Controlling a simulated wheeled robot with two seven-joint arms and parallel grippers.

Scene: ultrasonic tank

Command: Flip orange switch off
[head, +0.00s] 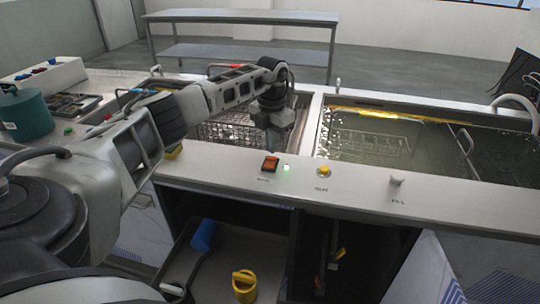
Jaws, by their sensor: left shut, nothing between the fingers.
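The orange switch (270,163) sits on the grey front panel (350,184) of the tank unit, left of a lit green light (286,168). My left arm reaches in from the left and bends down over the tank edge. My left gripper (272,145) points down just behind and above the switch, shut and empty. The picture does not clearly show whether its tips touch the switch. My right gripper is not in view.
A yellow knob (324,170) and a pale knob (396,180) stand right of the switch. Behind are a basket tank (225,132) and a liquid-filled tank (400,145). A green container (25,115) stands left. Below is an open shelf with a yellow object (244,286).

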